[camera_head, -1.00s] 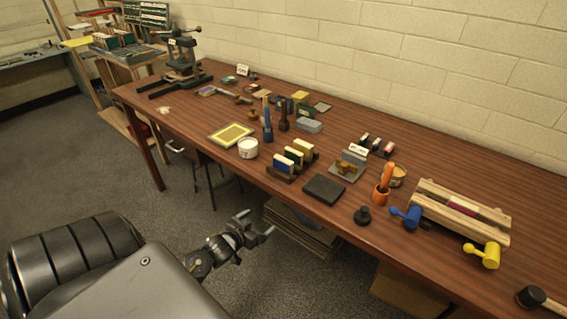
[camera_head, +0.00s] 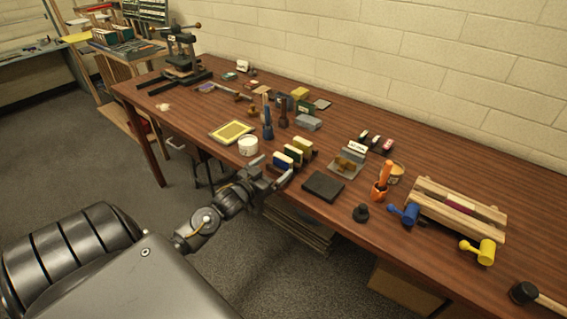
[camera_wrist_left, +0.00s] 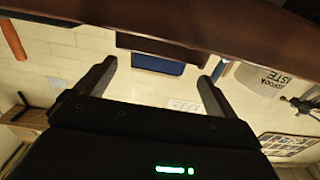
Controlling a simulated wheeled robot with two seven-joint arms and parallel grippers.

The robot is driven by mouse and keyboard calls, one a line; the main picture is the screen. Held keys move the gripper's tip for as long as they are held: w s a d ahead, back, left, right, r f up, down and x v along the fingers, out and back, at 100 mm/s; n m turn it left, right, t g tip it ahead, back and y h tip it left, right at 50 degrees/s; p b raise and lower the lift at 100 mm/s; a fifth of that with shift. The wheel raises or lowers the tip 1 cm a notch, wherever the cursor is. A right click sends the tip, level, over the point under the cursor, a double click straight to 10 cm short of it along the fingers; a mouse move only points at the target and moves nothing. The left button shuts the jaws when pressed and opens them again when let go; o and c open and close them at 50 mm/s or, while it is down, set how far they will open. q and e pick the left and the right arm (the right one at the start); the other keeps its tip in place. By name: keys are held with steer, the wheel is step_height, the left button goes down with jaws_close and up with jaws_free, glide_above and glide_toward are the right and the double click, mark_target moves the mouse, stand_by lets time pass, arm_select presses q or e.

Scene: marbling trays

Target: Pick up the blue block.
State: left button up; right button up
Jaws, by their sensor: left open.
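The blue block (camera_head: 282,160) stands at the front of a small dark rack on the table's near side, beside a green and a cream block. In the left wrist view the blue block (camera_wrist_left: 158,65) shows between my fingers, a little beyond their tips. My left gripper (camera_head: 271,169) is open and empty at the table's front edge, just in front of the blue block. It also shows in the left wrist view (camera_wrist_left: 160,72), where both fingers are apart. The lower part of the block is hidden in the rack. My right gripper is not in view.
A white tub (camera_head: 248,147) stands left of the rack. A flat black slab (camera_head: 323,186) lies to its right. A yellow framed panel (camera_head: 232,132) lies farther left. A blue mallet (camera_head: 405,214) and a wooden press (camera_head: 458,208) are farther right.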

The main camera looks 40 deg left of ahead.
mark_target(281, 160)
arm_select(q)
steer(key=shift+w+r, duration=0.15)
steer(key=shift+w, duration=0.05)
steer(key=w, duration=0.1)
steer(key=w+p, duration=0.1)
steer(key=w, duration=0.2)
steer(key=shift+w+d+r+p, duration=0.15)
steer(key=shift+w+r+p, duration=0.1)
steer(key=shift+w+p, duration=0.15)
steer(key=c, duration=1.1)
